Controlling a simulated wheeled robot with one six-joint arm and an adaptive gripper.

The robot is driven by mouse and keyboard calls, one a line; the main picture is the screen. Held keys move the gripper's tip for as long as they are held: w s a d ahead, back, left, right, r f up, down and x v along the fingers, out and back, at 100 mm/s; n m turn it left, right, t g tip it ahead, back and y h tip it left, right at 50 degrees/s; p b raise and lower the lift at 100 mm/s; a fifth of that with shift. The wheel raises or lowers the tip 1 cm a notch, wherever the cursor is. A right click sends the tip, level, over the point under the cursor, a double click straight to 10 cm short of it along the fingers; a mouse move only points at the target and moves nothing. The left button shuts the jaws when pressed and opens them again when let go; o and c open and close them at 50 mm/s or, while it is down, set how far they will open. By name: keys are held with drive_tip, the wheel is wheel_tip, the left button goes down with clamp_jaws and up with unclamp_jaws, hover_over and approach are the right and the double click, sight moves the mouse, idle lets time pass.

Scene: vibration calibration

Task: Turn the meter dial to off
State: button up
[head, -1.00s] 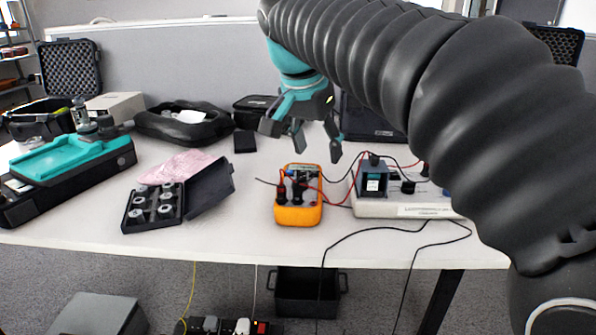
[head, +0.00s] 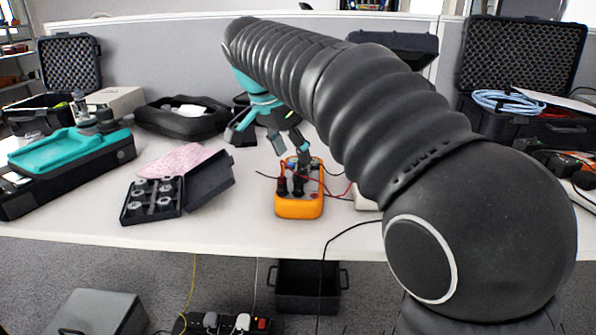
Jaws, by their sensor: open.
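The meter (head: 299,207) is an orange handheld unit lying on the white table near its front edge. Black and red probe plugs stand on its face, with leads running off to the right. Its dial is too small and too covered by plugs and leads to read. My gripper (head: 277,148) is teal and dark grey, open and empty. It hangs above and behind the meter's far end, its right finger close to that end; I cannot tell whether it touches.
A black case (head: 152,200) with metal weights stands left of the meter. A teal-topped machine (head: 68,152) is at far left. My arm hides most of the white box (head: 366,201) on the right. Open foam-lined cases stand behind. Table front is clear.

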sight(299, 171)
drive_tip(key=shift+x, duration=2.5)
clamp_jaws()
